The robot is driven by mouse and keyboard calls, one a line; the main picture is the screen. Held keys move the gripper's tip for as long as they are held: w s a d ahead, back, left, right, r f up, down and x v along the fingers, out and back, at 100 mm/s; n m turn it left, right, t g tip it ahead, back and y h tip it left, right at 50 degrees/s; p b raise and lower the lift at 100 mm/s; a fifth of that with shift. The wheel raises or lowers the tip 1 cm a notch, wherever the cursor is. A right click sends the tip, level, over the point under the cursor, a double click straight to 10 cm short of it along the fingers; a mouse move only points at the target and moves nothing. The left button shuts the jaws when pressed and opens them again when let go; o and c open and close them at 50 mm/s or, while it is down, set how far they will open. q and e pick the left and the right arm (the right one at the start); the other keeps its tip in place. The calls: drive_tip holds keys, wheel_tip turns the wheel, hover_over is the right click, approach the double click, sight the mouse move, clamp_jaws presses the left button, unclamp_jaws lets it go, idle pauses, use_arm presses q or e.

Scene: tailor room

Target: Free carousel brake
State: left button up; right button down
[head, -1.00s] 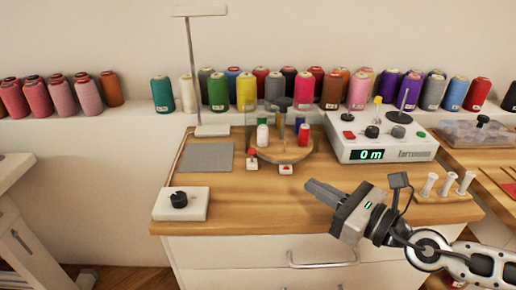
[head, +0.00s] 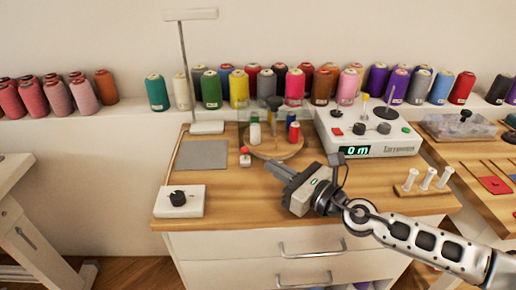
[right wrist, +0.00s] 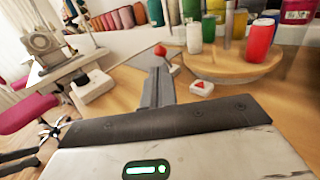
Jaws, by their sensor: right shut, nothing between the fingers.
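The carousel is a round wooden turntable (head: 290,151) with green, white, blue and red spools, behind a clear shield. It also shows in the right wrist view (right wrist: 240,66). A small white box with a red knob (head: 245,157) stands at its front left; the red knob shows in the wrist view (right wrist: 160,50). Which part is the brake I cannot tell. My right gripper (head: 270,167) is shut and empty, just in front of the carousel. My left gripper is out of view.
A white control unit (head: 368,138) showing "0 m" stands to the right. A white box with a black knob (head: 179,200) is at the front left, near a grey mat (head: 203,155). White pegs (head: 426,180) stand at the right. Thread cones line the back ledge.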

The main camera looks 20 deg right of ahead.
sight(245, 153)
use_arm(q)
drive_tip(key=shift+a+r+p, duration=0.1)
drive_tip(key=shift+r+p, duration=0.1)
drive_tip(key=shift+p, duration=0.25)
use_arm(e)
drive_tip(key=x, duration=0.5)
drive_tip(key=shift+w+a, duration=0.2)
drive_tip(key=shift+w, duration=0.15)
